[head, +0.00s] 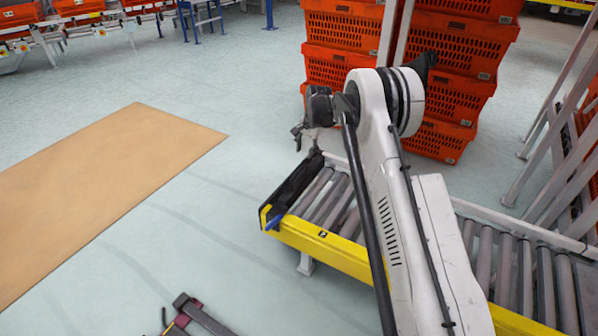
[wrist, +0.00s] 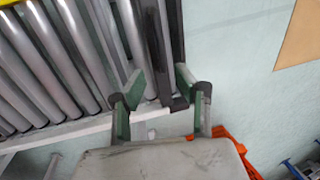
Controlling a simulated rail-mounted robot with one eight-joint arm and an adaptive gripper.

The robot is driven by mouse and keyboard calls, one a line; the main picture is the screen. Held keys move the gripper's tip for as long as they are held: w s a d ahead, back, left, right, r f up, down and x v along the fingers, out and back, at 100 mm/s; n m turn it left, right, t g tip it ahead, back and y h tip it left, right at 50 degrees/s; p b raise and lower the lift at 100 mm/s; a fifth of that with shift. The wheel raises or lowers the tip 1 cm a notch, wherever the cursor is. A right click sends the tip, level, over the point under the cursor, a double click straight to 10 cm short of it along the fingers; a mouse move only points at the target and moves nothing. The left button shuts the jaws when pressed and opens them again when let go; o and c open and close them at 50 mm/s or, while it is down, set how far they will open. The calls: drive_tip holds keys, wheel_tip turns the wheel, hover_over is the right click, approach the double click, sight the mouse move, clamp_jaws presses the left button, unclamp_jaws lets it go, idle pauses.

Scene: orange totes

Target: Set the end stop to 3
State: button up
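The end stop (head: 293,183) is a dark bar across the left end of the roller conveyor (head: 345,258). A blue lever (head: 273,222) shows at its near end, by the yellow side rail. In the wrist view the end stop (wrist: 172,45) runs upward along the last rollers. My gripper (wrist: 160,82) is open, with two green-padded fingers spread. In the head view my gripper (head: 299,134) is small and dark, above the far end of the stop.
Stacked orange crates (head: 455,95) stand behind the conveyor. A grey metal frame (head: 560,140) is at the right. A tan floor panel (head: 100,195) lies at the left, with clear floor around it. A small mark (head: 322,234) is on the yellow rail.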

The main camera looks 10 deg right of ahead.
sight(300, 171)
drive_tip(key=f+b, duration=0.1)
drive_tip(key=f, duration=0.2)
drive_tip(key=w+a+f+b, duration=0.1)
drive_tip(key=f, duration=0.3)
drive_tip(key=f+b, duration=0.1)
drive_tip(key=f, duration=0.3)
drive_tip(key=shift+w+a, duration=0.2)
drive_tip(key=shift+a, duration=0.15)
drive_tip(key=shift+c, duration=0.5)
clamp_jaws()
